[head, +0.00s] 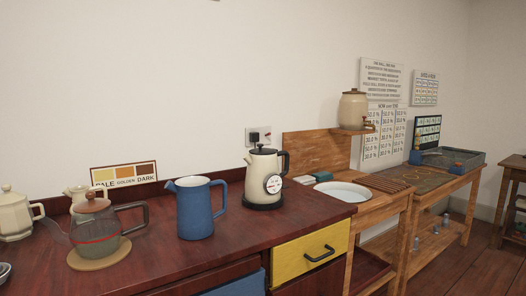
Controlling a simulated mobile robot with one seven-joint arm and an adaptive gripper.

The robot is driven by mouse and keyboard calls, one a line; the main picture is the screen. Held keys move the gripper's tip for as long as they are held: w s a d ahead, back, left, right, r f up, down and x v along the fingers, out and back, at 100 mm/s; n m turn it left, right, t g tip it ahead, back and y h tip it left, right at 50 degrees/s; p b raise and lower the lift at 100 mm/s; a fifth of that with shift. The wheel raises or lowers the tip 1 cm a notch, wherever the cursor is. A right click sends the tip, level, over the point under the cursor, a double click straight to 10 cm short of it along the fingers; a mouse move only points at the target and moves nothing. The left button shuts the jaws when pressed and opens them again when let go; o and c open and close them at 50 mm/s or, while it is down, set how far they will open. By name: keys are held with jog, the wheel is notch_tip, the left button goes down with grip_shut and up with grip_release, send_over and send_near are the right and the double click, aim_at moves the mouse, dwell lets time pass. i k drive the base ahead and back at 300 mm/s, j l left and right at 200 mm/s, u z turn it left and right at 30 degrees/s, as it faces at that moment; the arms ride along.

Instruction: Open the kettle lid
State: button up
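A cream kettle (257,172) stands upright on a black base on the dark red countertop (240,240), near the counter's back edge in the head view. Its black lid (263,151) with a small knob sits on top and looks closed. A black handle (286,163) is on the kettle's right side, the spout points left, and a round white dial (273,184) is on its front. My gripper is not in view.
A blue jug (196,210) stands left of the kettle. A glass teapot (97,238) on a round mat and cream pots (15,215) stand farther left. A wall socket (255,137) is behind the kettle. A white basin (343,191) is to the right. The counter in front is clear.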

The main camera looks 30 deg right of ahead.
aim_at(261, 150)
jog(key=i+l+z, duration=0.25)
jog(key=z, duration=0.15)
jog(key=i+l+z, duration=0.5)
jog(key=i+z, duration=0.25)
jog(key=i, duration=0.6)
